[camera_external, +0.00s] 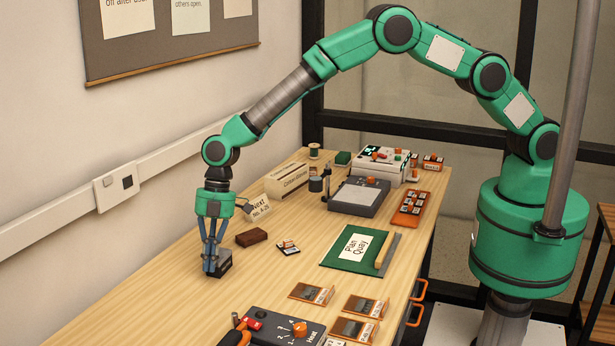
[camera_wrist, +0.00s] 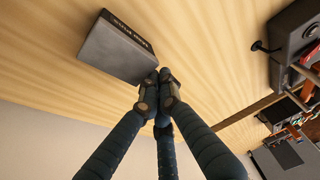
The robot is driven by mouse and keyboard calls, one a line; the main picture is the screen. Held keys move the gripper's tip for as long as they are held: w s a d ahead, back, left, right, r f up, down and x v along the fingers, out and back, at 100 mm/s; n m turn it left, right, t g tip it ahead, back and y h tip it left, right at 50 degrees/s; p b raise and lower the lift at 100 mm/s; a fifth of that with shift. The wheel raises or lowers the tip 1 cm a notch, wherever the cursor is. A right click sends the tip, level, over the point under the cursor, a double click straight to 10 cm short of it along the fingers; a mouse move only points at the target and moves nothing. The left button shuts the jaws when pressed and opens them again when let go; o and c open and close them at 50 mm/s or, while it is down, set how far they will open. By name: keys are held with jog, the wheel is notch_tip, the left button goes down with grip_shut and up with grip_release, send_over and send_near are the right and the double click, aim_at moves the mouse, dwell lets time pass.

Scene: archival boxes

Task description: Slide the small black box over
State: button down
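The small black box (camera_external: 225,261) lies on the wooden table, right beside my fingertips. In the wrist view the box (camera_wrist: 118,48) shows a grey top and a dark side with small pale lettering too small to read. My gripper (camera_external: 211,268) points down at the table with its blue fingers drawn together. In the wrist view the fingertips of my gripper (camera_wrist: 158,90) meet near the box's lower right corner, with nothing seen between them. I cannot tell whether they touch the box.
A brown block (camera_external: 251,237) and a small dark card with little parts (camera_external: 287,247) lie behind the box. A dark heat control unit (camera_external: 270,327) stands toward the front. A green folder (camera_external: 335,251) lies to the right. Bare table (camera_external: 185,300) surrounds the box.

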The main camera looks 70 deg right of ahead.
jog(key=shift+d+b, duration=0.3)
jog(key=shift+d, duration=1.1)
jog(key=shift+a, duration=0.1)
jog(key=shift+a, duration=0.45)
jog(key=a, duration=0.3)
jog(key=shift+f+b, duration=0.1)
jog(key=shift+b, duration=0.25)
jog(key=p+v, duration=0.1)
jog(key=v, duration=0.8)
jog(key=shift+p, duration=0.35)
jog(key=shift+d+r, duration=0.25)
jog(key=shift+r, duration=0.25)
